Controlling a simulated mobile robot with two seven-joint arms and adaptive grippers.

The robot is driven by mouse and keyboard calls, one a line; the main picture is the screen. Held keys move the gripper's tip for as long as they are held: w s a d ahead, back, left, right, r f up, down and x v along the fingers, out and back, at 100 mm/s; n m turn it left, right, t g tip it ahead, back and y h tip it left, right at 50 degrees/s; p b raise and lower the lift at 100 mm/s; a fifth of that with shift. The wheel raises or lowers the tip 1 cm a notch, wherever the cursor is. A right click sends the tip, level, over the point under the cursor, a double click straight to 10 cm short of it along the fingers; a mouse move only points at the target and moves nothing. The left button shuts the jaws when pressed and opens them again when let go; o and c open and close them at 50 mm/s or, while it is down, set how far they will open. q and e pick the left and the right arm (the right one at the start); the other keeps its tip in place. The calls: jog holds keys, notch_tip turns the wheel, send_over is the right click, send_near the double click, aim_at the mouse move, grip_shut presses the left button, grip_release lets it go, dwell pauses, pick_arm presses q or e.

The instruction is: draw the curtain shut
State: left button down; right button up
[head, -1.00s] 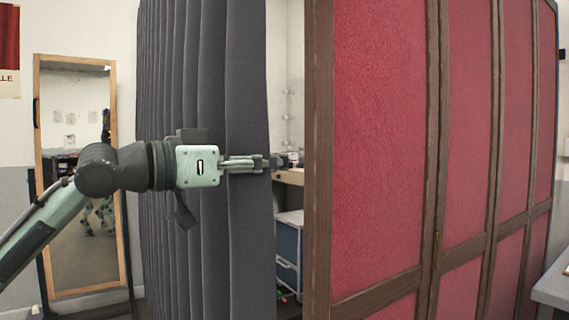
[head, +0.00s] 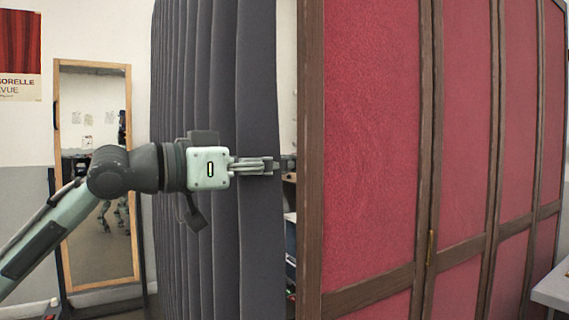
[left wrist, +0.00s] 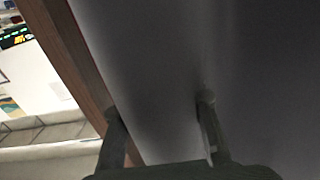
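The dark grey pleated curtain (head: 225,70) hangs in the middle left of the head view. Its right edge stands a narrow gap away from the wooden post (head: 310,120) of the red panelled screen. My left gripper (head: 276,166) is at that edge at mid height, fingers pointing right. In the left wrist view the two fingers (left wrist: 160,118) stand apart, with a dark surface, likely the curtain (left wrist: 260,70), behind and between them. Whether they clamp cloth is unclear. A small dark piece shows past the curtain edge at the fingertips. My right gripper is not in view.
The red screen (head: 370,150) fills the right side. Through the gap, part of a shelf and a drawer unit show. A wood-framed mirror (head: 97,240) stands at left beside a wall poster (head: 18,55). A pale table edge (head: 553,288) is at lower right.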

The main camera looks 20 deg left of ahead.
pick_arm(q)
jog(key=c, duration=1)
grip_release()
jog(key=shift+s+d, duration=0.1)
jog(key=shift+d, duration=0.05)
jog(key=shift+o, duration=0.2)
jog(key=v, duration=1.2)
